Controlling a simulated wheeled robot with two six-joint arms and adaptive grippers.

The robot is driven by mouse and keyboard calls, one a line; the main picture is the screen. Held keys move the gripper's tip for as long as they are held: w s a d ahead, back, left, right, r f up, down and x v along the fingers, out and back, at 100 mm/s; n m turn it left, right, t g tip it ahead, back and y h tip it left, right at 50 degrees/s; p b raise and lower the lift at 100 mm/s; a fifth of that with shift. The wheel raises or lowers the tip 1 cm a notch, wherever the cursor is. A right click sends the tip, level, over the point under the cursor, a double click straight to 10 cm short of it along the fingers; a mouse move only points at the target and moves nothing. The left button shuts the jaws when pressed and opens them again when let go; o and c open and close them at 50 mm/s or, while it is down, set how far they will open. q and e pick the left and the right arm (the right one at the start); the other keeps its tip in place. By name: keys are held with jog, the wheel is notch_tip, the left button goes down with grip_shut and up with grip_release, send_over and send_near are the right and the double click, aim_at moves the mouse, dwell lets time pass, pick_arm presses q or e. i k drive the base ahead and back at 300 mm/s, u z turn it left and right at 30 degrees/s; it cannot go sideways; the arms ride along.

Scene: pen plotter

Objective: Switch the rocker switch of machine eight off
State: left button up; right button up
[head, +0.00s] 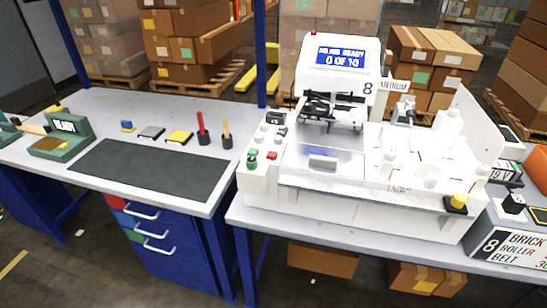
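Machine eight (340,205) is a large white machine on the right-hand table, marked with a black 8 beside its screen (341,58). The blue screen's lower line seems to read "0 OF 10". A control area at its left side holds several small knobs, a green knob (252,160), a red button (272,155) and a small black part (276,118). The black part may be the rocker switch, but it is too small to tell, and so is its position. Neither of my grippers is in view.
A left workbench (150,107) holds a dark mat (150,169), a green device (62,137), pads and two upright tools. A yellow knob on a black base (457,202) sits at the machine's right front. A grey box (510,236) stands at right. Blue posts flank the benches.

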aim_at(281, 131)
jog(key=u, duration=0.45)
jog(key=k, duration=0.6)
jog(key=u, duration=1.05)
jog(key=k, duration=0.8)
jog(key=u, duration=0.75)
jog(key=i, duration=2.3)
jog(key=z, duration=1.05)
jog(key=i, duration=0.75)
jog(key=z, duration=1.35)
jog(key=i, duration=0.4)
jog(key=z, duration=0.3)
